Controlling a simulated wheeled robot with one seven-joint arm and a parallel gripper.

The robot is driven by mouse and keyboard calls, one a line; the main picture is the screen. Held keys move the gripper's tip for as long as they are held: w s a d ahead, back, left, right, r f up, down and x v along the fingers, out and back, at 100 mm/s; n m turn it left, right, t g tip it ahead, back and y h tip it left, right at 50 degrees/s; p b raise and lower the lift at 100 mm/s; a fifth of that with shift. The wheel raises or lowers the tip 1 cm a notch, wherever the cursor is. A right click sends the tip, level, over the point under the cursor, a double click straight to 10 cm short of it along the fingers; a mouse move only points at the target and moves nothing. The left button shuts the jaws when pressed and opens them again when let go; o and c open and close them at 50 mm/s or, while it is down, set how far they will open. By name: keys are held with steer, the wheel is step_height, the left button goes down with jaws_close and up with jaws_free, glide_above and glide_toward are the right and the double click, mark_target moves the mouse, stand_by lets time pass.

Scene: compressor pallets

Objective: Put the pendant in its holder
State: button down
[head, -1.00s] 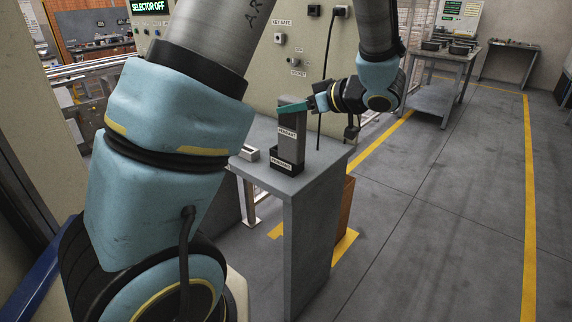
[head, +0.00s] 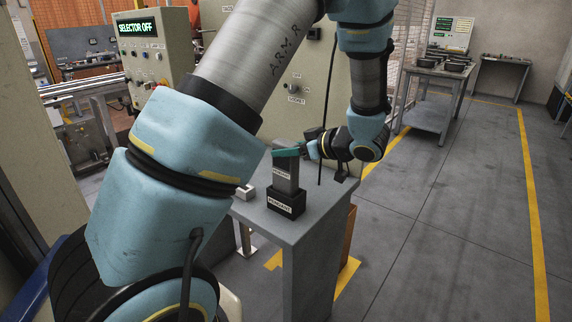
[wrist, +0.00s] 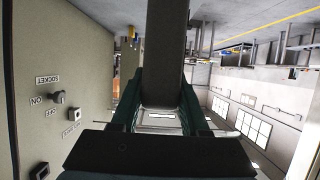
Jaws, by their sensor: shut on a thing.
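The pendant (head: 285,180) is a grey upright block with a white label. Its lower end is at the black holder (head: 287,208), a small box labelled PENDANT on the grey stand. It looks upright and lined up with the holder; its bottom is hidden behind the holder's wall, so its depth cannot be told. My gripper (head: 287,152), with teal fingers, reaches in from the right and is shut on the pendant's upper part. In the wrist view the pendant (wrist: 164,45) shows as a dark bar between the fingers of my gripper (wrist: 162,105).
The grey stand (head: 325,212) has a small pale block (head: 246,191) left of the holder. The beige cabinet (head: 300,75) with a socket and hanging cable rises behind. A control panel reading SELECTOR OFF (head: 137,27) is at the left. Open floor lies to the right.

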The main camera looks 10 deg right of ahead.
mark_target(287, 163)
steer(key=shift+f+p, duration=0.4)
steer(key=shift+f, duration=1.55)
steer(key=shift+c, duration=2)
jaws_free()
steer(key=b+v, duration=0.2)
steer(key=v, duration=1)
steer(key=shift+b, duration=0.4)
steer(key=shift+d, duration=0.1)
